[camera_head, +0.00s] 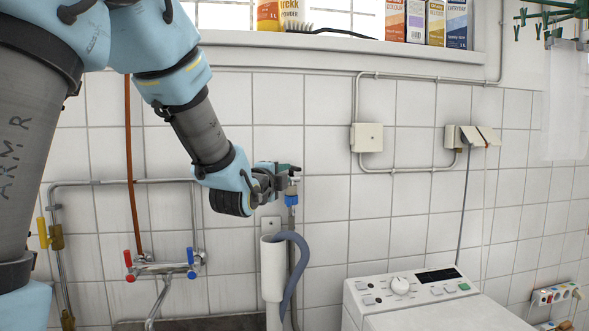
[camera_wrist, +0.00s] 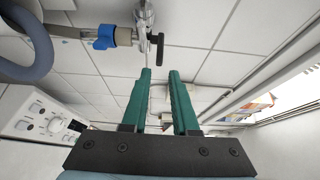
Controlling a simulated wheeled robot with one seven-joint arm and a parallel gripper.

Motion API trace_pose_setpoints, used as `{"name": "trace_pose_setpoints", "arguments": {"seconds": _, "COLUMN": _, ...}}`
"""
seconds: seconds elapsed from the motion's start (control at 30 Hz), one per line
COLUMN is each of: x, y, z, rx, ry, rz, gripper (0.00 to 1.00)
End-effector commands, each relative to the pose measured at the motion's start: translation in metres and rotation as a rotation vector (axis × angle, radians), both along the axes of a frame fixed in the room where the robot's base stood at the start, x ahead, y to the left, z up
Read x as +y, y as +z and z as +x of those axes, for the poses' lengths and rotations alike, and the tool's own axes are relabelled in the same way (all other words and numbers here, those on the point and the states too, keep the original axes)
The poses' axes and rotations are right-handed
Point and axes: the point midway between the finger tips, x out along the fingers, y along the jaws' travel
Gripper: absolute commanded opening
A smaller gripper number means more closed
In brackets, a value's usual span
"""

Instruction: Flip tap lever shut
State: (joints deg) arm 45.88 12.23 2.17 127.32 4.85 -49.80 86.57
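The tap (camera_wrist: 144,18) is a metal valve on the tiled wall, with a blue hose connector (camera_wrist: 104,38) on its outlet. Its small black lever (camera_wrist: 158,47) shows just beyond my fingertips in the wrist view. My gripper (camera_wrist: 160,72) has two green fingers, apart with nothing between them. The lever's end lies in line with the gap between the tips; I cannot tell whether it touches either. In the head view my gripper (camera_head: 292,168) is at the top of the tap, above the blue connector (camera_head: 291,199), and hides the lever.
A grey hose (camera_head: 300,262) loops into a white standpipe (camera_head: 272,265) below the tap. A washing machine (camera_head: 420,297) stands to the lower right. A mixer tap (camera_head: 160,266) is on the left. The windowsill (camera_head: 330,42) with boxes runs above.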

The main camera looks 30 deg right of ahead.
Motion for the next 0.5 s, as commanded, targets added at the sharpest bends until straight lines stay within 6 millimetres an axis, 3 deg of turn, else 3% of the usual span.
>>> {"name": "trace_pose_setpoints", "arguments": {"seconds": 0.3, "x": -0.041, "y": 0.003, "z": 0.039, "rx": 0.004, "ry": 0.001, "rz": 0.001, "gripper": 0.28}}
{"name": "trace_pose_setpoints", "arguments": {"seconds": 0.5, "x": -0.057, "y": 0.002, "z": 0.053, "rx": 0.004, "ry": 0.001, "rz": -0.001, "gripper": 0.28}}
